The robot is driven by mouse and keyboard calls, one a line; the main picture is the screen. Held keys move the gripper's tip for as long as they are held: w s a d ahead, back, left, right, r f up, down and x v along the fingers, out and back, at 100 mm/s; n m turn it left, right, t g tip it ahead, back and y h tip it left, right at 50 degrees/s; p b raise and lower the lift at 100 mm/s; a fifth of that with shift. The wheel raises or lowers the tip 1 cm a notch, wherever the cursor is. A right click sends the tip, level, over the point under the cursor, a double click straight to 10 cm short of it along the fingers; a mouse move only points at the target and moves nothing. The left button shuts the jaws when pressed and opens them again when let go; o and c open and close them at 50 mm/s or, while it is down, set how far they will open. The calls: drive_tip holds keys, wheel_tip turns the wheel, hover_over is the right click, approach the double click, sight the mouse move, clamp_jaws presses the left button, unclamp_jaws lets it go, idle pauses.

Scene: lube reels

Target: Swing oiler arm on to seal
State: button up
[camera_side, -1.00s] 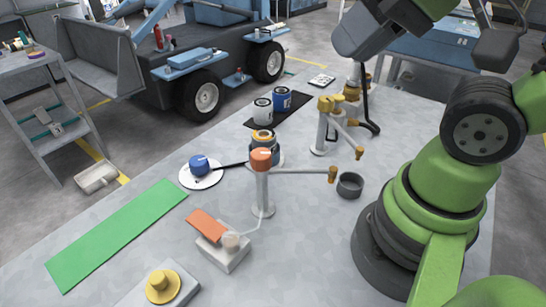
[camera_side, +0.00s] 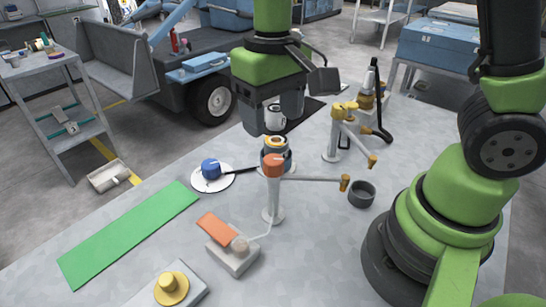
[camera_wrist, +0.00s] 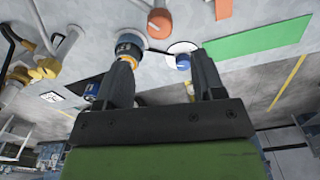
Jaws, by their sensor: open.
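A post with an orange cap (camera_side: 273,166) stands mid-table. Its thin oiler arm (camera_side: 315,179) reaches right to a brass tip (camera_side: 344,183), beside a dark round cup (camera_side: 362,194). A second post with a brass head (camera_side: 344,108) and a brass-tipped arm (camera_side: 357,145) stands behind; I cannot tell which arm is meant. A blue-and-black jar with an orange ring (camera_side: 275,148) stands behind the orange-capped post; it also shows in the wrist view (camera_wrist: 128,44). I cannot clearly identify the seal. My gripper (camera_side: 275,119) points down, open and empty, above and behind the jar.
A blue knob (camera_side: 211,168) sits on a white disc with a black handle toward the jar. A white can (camera_side: 275,118) shows between my fingers. A green mat (camera_side: 130,234), an orange pedal block (camera_side: 232,256) and a yellow knob box (camera_side: 170,288) lie nearer.

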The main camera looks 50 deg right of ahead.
sight(273, 159)
wheel_tip(273, 159, down, 9)
drive_tip(key=shift+r, duration=0.1)
idle(0.3)
clamp_jaws()
